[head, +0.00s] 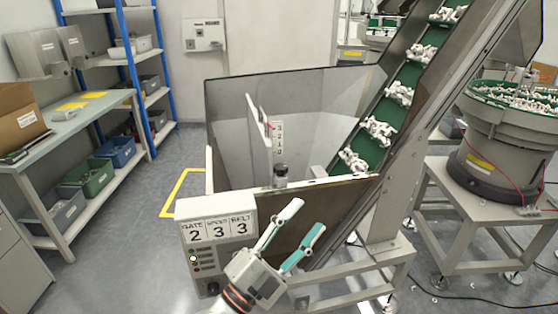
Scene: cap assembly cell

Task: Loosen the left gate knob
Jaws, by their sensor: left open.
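A small dark knob with a grey top (280,172) stands on the front rim of the hopper (235,180). Behind it, an upright light gate plate (259,130) with a red-marked number scale (277,138) stands inside the hopper. This is the only gate knob I can make out. My left gripper (308,216) is open and empty, its white and green fingers spread. It is in front of the hopper, lower and a little right of the knob, apart from it in the picture. My right gripper is not in view.
A green inclined belt (378,130) carries white parts up to the right. A bowl feeder (500,150) is at the right, a bench (75,130) at the left.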

